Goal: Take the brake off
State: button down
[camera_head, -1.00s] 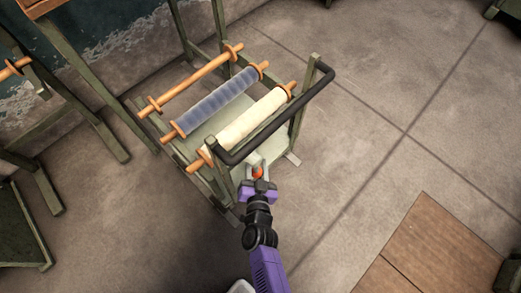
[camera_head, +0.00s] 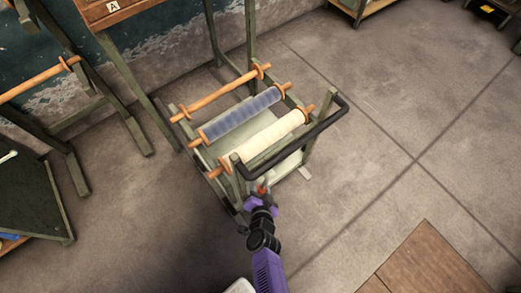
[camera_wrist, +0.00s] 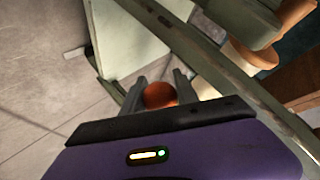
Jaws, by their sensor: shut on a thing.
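A green-framed cart (camera_head: 307,150) carries wooden rollers and has a black push handle (camera_head: 318,130) at its near end. My purple gripper (camera_head: 262,193) is low at the cart's near end, below the handle. It is shut on an orange-red knob (camera_wrist: 160,95), which sits between the two grey fingers in the wrist view and shows as a small red spot (camera_head: 262,188) in the head view. I take this knob for the brake's. The lever or stem under the knob is hidden by the fingers and the gripper body.
The cart holds a blue roll (camera_head: 245,112), a cream roll (camera_head: 268,136) and a bare wooden roller (camera_head: 222,92). A green stand is at the left, and a wooden board (camera_head: 430,262) lies at lower right. The floor right of the cart is clear.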

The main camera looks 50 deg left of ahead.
jog(key=shift+s, duration=0.1)
jog(key=c, duration=0.9)
grip_release()
jog(key=shift+c, duration=0.2)
